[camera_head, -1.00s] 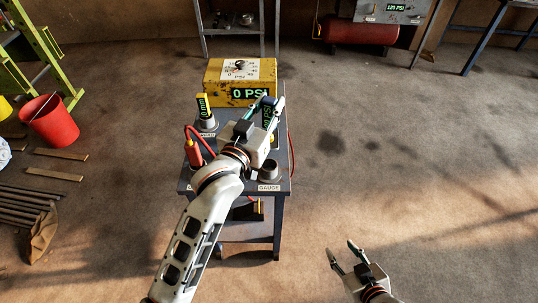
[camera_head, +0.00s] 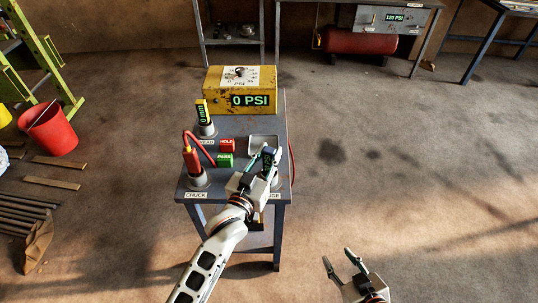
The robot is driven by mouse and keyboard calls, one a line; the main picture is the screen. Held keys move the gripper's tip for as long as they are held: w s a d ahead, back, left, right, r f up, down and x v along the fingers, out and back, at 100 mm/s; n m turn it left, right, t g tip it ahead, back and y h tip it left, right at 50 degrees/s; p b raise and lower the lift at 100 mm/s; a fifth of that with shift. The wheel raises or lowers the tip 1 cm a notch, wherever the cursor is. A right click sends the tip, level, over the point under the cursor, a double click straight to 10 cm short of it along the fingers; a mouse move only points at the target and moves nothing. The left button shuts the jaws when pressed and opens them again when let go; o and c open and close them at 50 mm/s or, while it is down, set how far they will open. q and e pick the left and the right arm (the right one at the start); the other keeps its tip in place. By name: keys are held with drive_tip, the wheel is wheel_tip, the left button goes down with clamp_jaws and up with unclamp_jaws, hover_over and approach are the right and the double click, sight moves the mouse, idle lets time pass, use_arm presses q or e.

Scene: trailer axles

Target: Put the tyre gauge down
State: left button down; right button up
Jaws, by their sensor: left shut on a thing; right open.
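The tyre gauge (camera_head: 268,156) is a small dark device with a lit display. It is held upright or nearly so between the fingers of my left gripper (camera_head: 267,160), over the front right of the grey cart (camera_head: 238,127). A label there ending in "GE" (camera_head: 274,195) is partly covered by my gripper, and the holder beside it is hidden. I cannot tell whether the gauge's lower end touches anything. My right gripper (camera_head: 344,263) is open and empty, low over the floor to the right of the cart.
A yellow box reading 0 PSI (camera_head: 215,97) stands at the cart's back. A depth gauge reading 0 mm (camera_head: 202,112) and a red chuck (camera_head: 192,159) with a hose stand at the left. Red HOLD (camera_head: 227,146) and green PASS (camera_head: 225,160) buttons and a shallow tray (camera_head: 262,139) occupy the middle.

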use_arm(q)
drive_tip(key=shift+f, duration=0.1)
drive_tip(key=c, duration=1.7)
unclamp_jaws()
drive_tip(key=v, duration=1.2)
drive_tip(key=s+a+f+g+y, duration=0.2)
drive_tip(key=s+a+f, duration=0.4)
drive_tip(key=f, duration=0.3)
drive_tip(key=s+a+f+g+y, duration=0.2)
drive_tip(key=s+a+f+g, duration=0.1)
drive_tip(key=s+a+f, duration=0.4)
wheel_tip(320, 180, down, 2)
drive_tip(key=shift+a+f+g, duration=0.2)
drive_tip(key=shift+a+g, duration=0.2)
drive_tip(key=shift+a, duration=0.8)
drive_tip(key=shift+w, duration=0.1)
